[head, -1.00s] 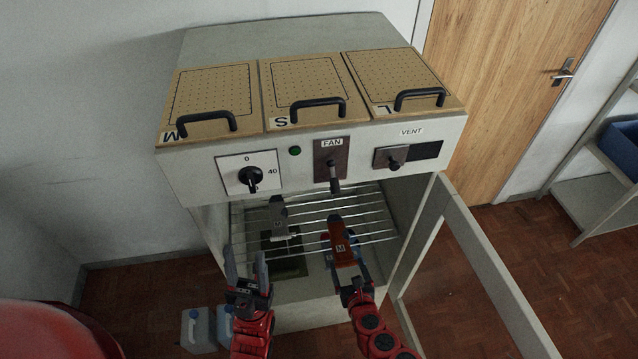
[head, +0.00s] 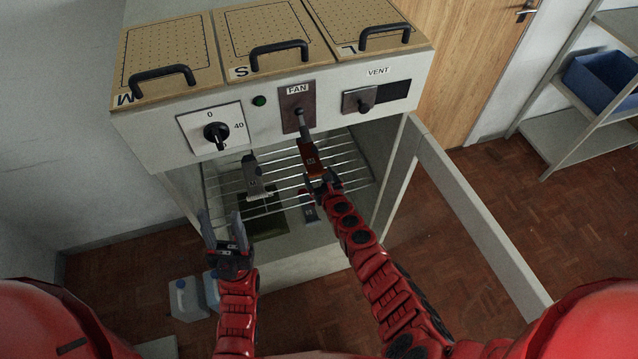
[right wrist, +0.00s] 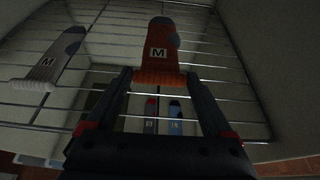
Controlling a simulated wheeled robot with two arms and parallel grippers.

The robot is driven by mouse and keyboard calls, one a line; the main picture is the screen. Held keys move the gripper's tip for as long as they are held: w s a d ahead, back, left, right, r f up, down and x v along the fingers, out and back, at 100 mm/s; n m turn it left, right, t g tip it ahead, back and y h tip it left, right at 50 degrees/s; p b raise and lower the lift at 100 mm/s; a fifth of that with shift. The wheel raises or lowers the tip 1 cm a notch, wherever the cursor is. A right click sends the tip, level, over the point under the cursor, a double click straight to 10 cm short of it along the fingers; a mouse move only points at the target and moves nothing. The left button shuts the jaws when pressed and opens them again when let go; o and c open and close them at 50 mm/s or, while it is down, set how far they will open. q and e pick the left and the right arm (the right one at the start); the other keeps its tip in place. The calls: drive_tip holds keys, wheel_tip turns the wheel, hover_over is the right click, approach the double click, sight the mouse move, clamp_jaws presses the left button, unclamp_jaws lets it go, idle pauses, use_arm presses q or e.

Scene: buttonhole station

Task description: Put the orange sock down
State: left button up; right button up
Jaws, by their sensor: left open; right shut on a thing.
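The orange sock (head: 311,156), marked M, is over the wire rack (head: 342,165) in the open cabinet. My right gripper (head: 319,181) is shut on its near end. In the right wrist view the sock (right wrist: 160,47) points away from my fingers (right wrist: 158,84), its toe grey. I cannot tell whether it touches the bars. A grey sock (head: 253,178), also marked M, lies on the rack to its left, and it shows in the right wrist view (right wrist: 48,62). My left gripper (head: 221,217) is open and empty in front of the cabinet, lower left of the rack.
The cabinet front above the rack carries a dial (head: 215,133), a fan lever (head: 299,115) and a vent slider (head: 363,101). The cabinet door (head: 470,215) stands open at right. Below the rack, more socks (right wrist: 175,117) show. Bare bars lie between the two socks.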

sight(319, 183)
wheel_tip(319, 183, down, 4)
drive_tip(key=shift+d+r+b, duration=0.1)
drive_tip(key=shift+r+b, duration=0.15)
drive_tip(key=shift+b, duration=1)
drive_tip(key=shift+f, duration=0.15)
drive_tip(key=o, duration=1.2)
